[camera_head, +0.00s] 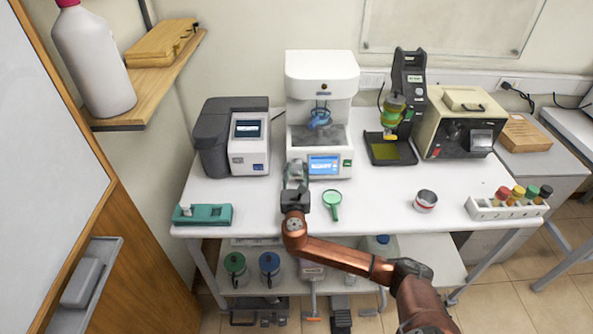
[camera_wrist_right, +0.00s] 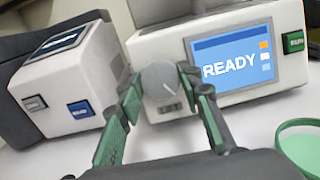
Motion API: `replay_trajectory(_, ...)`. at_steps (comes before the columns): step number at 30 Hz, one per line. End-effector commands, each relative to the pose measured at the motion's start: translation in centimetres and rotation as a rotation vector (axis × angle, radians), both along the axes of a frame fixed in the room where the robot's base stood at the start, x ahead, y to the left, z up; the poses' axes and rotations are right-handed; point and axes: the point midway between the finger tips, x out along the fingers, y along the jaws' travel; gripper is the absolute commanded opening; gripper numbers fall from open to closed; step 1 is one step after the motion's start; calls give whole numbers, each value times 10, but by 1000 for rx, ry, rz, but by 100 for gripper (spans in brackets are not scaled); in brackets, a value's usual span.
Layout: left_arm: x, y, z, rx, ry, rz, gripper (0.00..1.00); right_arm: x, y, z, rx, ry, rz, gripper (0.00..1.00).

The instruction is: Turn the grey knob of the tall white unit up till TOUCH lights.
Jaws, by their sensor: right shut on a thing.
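The tall white unit (camera_head: 321,70) stands at the back middle of the table, with a blue cup-like part inside its open bay. Its screen (camera_wrist_right: 233,57) reads READY in the right wrist view. The grey knob (camera_wrist_right: 161,80) is low on its front, left of the screen, with a pale mark on its face. My right gripper (camera_head: 296,174) is at the unit's lower front left and hides the knob in the head view. In the right wrist view its green-padded fingers are on both sides of the knob, shut on it. My left gripper is not in view.
A grey-and-white analyser (camera_head: 236,137) stands left of the unit. A green magnifier (camera_head: 332,199) lies just right of my right gripper. A small tin (camera_head: 426,200) and a rack of bottles (camera_head: 508,210) are further right. A teal block (camera_head: 203,215) lies at the front left.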

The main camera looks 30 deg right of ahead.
Motion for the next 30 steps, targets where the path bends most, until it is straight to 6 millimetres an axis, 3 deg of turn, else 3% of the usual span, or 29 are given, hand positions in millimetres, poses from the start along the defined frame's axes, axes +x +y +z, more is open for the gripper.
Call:
replay_trajectory(7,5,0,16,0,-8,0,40,0,1,2,168,-100,-51,9)
replay_trajectory(17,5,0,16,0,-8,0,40,0,1,0,188,-115,-57,9)
replay_trajectory(18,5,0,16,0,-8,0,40,0,1,0,188,-115,-57,34)
replay_trajectory(25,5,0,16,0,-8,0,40,0,1,0,187,-114,-57,50)
replay_trajectory(30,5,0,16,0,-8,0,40,0,1,1,187,-114,-57,51)
